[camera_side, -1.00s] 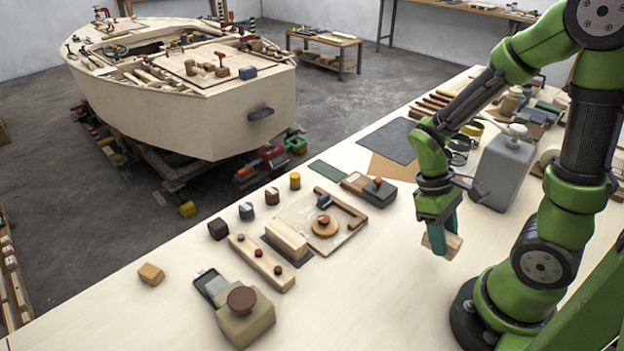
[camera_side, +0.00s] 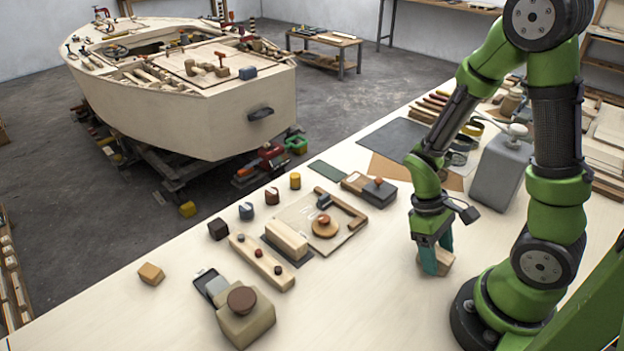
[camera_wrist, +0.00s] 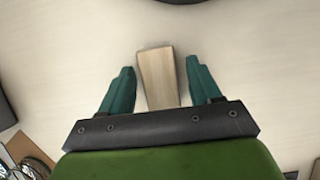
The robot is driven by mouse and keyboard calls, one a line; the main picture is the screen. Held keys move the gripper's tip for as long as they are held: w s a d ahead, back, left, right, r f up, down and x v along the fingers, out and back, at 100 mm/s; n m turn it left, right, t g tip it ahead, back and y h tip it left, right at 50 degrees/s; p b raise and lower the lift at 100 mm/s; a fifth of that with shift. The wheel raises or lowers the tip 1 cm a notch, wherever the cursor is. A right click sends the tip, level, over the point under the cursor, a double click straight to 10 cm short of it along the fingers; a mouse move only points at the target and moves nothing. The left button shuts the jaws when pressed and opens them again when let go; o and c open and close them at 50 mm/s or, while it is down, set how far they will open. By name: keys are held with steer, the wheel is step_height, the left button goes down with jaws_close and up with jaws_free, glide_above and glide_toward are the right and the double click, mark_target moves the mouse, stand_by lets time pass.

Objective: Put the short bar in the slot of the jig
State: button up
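A short pale wooden bar (camera_side: 437,264) stands at the table's right front, between the fingers of my gripper (camera_side: 434,258). In the wrist view the bar (camera_wrist: 158,78) shows between the two teal fingers (camera_wrist: 159,88), with a gap on each side, so my gripper is open around it. A flat board (camera_side: 296,211) with a wooden strip along its edge and a round knobbed disc looks like the jig; I cannot make out its slot clearly. Another pale block (camera_side: 286,238) lies on a dark pad left of the disc.
A long strip with knobs (camera_side: 262,262) and a tan box with a brown knob (camera_side: 246,318) lie at the left. A dark block with a red knob (camera_side: 378,192) and a grey canister (camera_side: 500,172) stand behind my gripper. The table's front middle is clear.

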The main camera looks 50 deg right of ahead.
steer(key=shift+r, duration=0.1)
steer(key=w+a+r+m+t, duration=0.1)
steer(key=w+a+r+t, duration=0.1)
steer(key=r, duration=0.5)
steer(key=w+a+r+m+t+y, duration=0.1)
steer(key=w+a+r+t, duration=0.2)
steer(key=r+t, duration=0.2)
steer(key=w+a+r+m+t, duration=0.1)
steer(key=w+a+r+t, duration=0.1)
steer(key=r, duration=0.8)
steer(key=shift+w+a+r+m+t+y, duration=0.15)
steer(key=shift+a+m+t+y, duration=0.1)
steer(key=shift+t, duration=0.3)
steer(key=shift+w+a+r+m+t+y, duration=0.15)
steer(key=shift+a+t, duration=0.05)
steer(key=shift+t, duration=0.35)
steer(key=shift+o, duration=0.2)
steer(key=shift+a+r+t, duration=0.2)
steer(key=shift+r+t, duration=0.2)
